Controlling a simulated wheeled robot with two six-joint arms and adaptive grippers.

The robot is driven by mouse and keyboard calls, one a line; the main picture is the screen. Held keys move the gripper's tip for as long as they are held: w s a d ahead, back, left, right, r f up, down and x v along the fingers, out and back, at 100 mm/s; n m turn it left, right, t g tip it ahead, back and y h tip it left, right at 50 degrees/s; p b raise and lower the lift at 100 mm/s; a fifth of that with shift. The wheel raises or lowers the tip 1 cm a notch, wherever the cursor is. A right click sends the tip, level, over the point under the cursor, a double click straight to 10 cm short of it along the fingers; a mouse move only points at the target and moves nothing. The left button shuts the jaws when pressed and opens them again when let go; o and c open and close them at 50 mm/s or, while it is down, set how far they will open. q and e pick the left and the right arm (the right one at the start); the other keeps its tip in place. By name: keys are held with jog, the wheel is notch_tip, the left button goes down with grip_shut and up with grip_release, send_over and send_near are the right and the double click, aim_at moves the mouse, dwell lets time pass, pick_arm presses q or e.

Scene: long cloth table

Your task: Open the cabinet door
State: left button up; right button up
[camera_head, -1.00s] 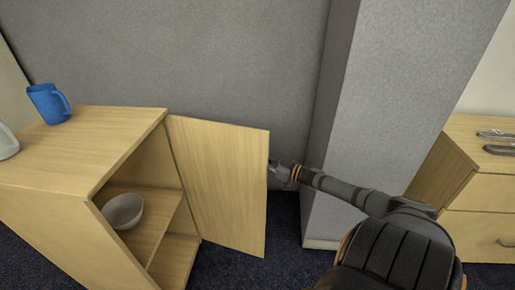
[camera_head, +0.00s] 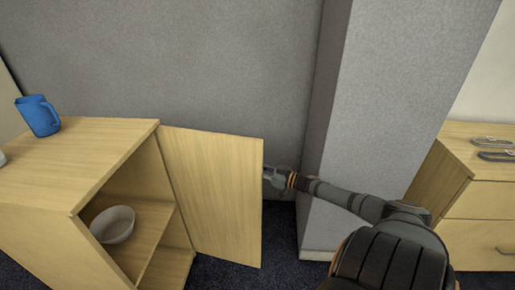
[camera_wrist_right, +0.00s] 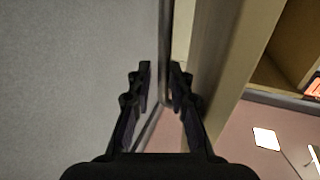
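The light wooden cabinet (camera_head: 90,150) stands at the left in the head view. Its door (camera_head: 215,195) is swung wide open, showing the shelf inside. My right gripper (camera_head: 270,177) is at the door's right edge, partly hidden behind it. In the right wrist view, the two dark fingers of the right gripper (camera_wrist_right: 162,78) stand on either side of a thin grey bar (camera_wrist_right: 166,45), which looks like the door handle. The bar runs close to the right finger; whether the fingers clamp it is unclear. My left gripper is not in view.
A blue cup (camera_head: 38,116) stands on the cabinet top, and a white bowl (camera_head: 113,225) is on the shelf inside. A grey pillar (camera_head: 375,110) rises behind my right arm. A wooden drawer unit (camera_head: 485,195) stands at the right.

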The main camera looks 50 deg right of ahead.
jog(key=v, duration=0.7)
jog(key=shift+s+d, duration=0.15)
jog(key=shift+s, duration=0.05)
dwell(0.3)
